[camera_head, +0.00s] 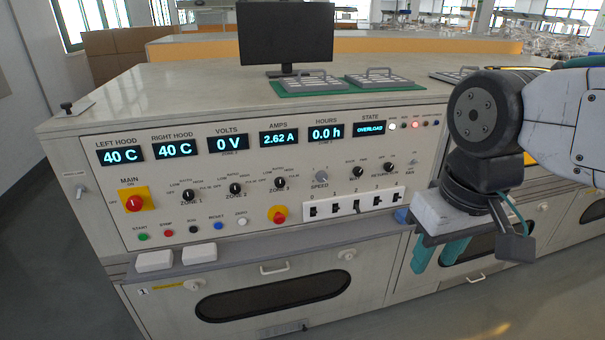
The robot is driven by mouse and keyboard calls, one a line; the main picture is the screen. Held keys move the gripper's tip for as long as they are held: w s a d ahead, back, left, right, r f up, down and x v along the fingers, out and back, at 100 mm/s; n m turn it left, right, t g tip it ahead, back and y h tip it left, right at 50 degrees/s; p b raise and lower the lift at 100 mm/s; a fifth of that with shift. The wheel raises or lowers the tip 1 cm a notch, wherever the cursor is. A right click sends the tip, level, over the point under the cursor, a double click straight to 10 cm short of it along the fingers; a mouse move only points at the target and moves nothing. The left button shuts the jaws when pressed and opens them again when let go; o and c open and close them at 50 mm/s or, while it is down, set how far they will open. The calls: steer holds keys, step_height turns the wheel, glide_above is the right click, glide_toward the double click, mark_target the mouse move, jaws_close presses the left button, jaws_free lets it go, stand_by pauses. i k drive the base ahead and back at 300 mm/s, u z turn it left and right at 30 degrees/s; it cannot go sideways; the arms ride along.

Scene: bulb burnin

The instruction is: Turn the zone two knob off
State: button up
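The zone two knob (235,188) is a small black dial with a pale pointer mark in the middle of a row of three on the front panel. The mark appears to point roughly upward, but the exact setting is too small to tell. My gripper (438,253) hangs at the right of the view, in front of the cabinet and well to the right of and lower than the knob. Its two teal fingers point down, stand apart and hold nothing visible.
Zone 1 knob (188,195) and zone 3 knob (281,184) flank it closely. A red main switch (134,203), red mushroom button (279,214) and white switch strip (352,204) are nearby. The state display (370,130) reads OVERLOAD. A grey ledge (300,238) juts out below the panel.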

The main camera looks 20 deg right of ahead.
mark_target(234, 188)
steer(key=k, duration=1.2)
steer(key=u, duration=1.1)
steer(key=i, duration=1.4)
steer(key=z, duration=0.55)
